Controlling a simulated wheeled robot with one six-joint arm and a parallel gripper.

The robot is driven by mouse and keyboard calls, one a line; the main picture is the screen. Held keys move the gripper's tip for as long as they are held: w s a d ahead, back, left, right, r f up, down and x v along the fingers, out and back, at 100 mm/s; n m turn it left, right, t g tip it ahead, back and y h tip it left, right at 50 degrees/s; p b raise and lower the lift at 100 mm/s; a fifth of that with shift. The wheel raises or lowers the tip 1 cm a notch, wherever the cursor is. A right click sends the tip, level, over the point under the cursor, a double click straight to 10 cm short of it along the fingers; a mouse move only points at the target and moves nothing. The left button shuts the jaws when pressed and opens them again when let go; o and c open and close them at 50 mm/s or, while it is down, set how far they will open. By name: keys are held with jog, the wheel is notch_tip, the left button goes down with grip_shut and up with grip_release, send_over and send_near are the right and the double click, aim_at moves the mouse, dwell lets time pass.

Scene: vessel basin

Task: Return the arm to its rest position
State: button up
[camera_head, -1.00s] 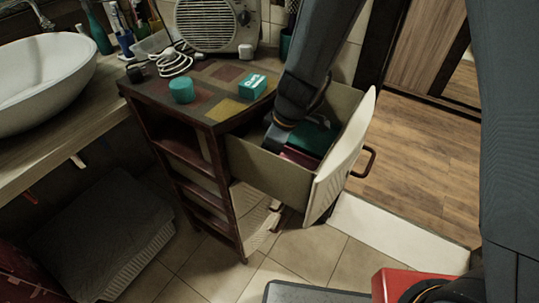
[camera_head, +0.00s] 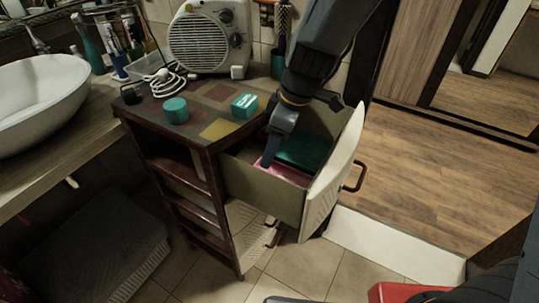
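My arm comes down from the top of the view, and my gripper (camera_head: 268,160) points down at the left part of the open drawer (camera_head: 258,188). One finger shows near the drawer's left wall; I cannot tell whether the gripper is open or shut. I see nothing clearly held in it. Inside the drawer lie a green item (camera_head: 303,153) and a pink item (camera_head: 290,175).
The drawer juts from a dark cabinet (camera_head: 205,139). On its top stand a teal round container (camera_head: 176,110), a small teal box (camera_head: 245,104), a coiled white cable (camera_head: 165,82) and a heater (camera_head: 210,38). A white basin (camera_head: 40,95) is at left. Wood floor (camera_head: 430,190) lies clear at right.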

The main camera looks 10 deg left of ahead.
jog(key=shift+d+r, duration=0.1)
jog(key=shift+r, duration=0.25)
